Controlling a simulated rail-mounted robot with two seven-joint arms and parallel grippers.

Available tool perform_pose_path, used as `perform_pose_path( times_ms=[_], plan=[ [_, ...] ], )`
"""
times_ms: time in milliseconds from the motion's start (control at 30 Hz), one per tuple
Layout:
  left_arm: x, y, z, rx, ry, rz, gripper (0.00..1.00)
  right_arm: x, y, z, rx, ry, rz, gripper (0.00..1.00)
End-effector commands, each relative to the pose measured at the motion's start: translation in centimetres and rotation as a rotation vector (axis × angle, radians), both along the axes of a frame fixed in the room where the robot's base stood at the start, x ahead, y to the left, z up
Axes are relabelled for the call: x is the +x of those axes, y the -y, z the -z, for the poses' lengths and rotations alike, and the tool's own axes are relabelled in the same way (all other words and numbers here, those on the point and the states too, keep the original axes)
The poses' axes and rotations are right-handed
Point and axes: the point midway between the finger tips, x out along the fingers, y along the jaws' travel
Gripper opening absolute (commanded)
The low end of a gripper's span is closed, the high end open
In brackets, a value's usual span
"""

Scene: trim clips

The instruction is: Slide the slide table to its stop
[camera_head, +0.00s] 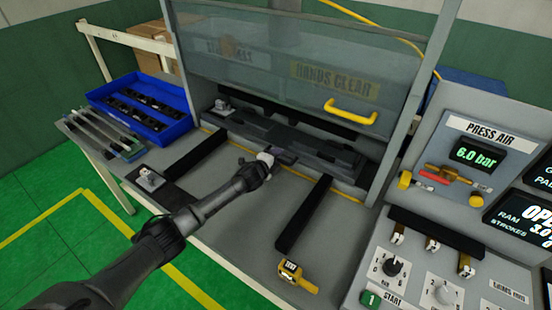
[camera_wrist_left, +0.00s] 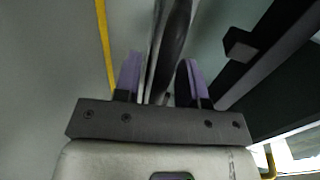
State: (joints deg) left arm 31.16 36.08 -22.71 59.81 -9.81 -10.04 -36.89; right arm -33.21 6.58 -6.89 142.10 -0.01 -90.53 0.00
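The slide table (camera_head: 335,153) appears as a wide dark fixture at the back of the grey bench, just behind the lower edge of the clear guard. Two black rails, a left one (camera_head: 196,152) and a right one (camera_head: 304,214), run forward from it. My left gripper (camera_head: 282,156) is at the table's front edge, between the rails. In the left wrist view its purple-tipped fingers (camera_wrist_left: 160,80) stand apart, with a dark bar (camera_wrist_left: 172,45) between them. A gap shows beside the left finger, and firm contact cannot be made out. My right gripper is not in view.
The guard (camera_head: 290,65) with a yellow handle (camera_head: 350,111) hangs above the table. A blue tray (camera_head: 140,105) of dark parts is at left. A yellow device (camera_head: 297,277) sits at the bench front. The control panel (camera_head: 440,220) stands at right.

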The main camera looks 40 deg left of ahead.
Motion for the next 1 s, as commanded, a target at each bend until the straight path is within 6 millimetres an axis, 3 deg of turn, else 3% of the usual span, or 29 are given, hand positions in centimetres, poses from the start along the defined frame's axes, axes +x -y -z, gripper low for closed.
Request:
perform_pose_path(
  times_ms=[267, 433, 1000],
  plan=[
    [-0.1, 0.1, -0.1, 0.0, 0.002, 0.002, 0.39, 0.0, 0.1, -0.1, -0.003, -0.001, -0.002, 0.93],
    [-1.1, 0.2, -0.4, 0.001, 0.001, 0.002, 0.39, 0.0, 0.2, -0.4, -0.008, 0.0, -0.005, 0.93],
    [-10.1, 1.7, -2.2, 0.0, -0.001, 0.003, 0.39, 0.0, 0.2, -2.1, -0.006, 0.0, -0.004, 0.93]
  ],
)
